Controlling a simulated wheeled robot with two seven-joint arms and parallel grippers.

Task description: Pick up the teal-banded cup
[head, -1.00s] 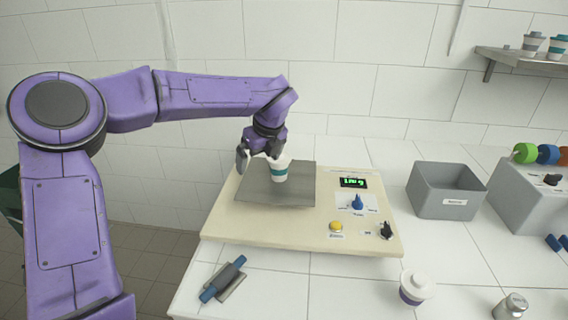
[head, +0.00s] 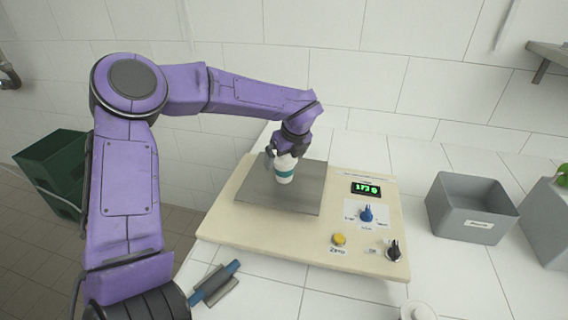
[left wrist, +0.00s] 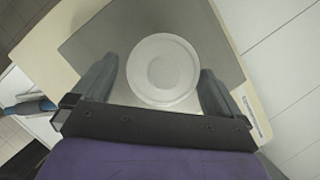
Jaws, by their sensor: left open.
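The teal-banded cup (head: 284,171) is white with a teal band and stands upright on the grey plate (head: 258,190) of the cream scale. In the left wrist view its round white lid (left wrist: 163,70) shows from above. My left gripper (head: 284,155) is at the top of the cup. In the left wrist view my left gripper (left wrist: 158,88) is open, with one finger on each side of the lid and a visible gap at each side. The cup's far side is hidden. My right gripper is not in view.
The cream scale (head: 230,236) has a lit green display (head: 366,189), a blue knob (head: 366,213), a yellow button (head: 339,239) and a black knob (head: 393,250). A grey bin (head: 470,207) stands at right. A blue-handled tool (head: 215,283) lies in front. A green crate (head: 52,168) is at left.

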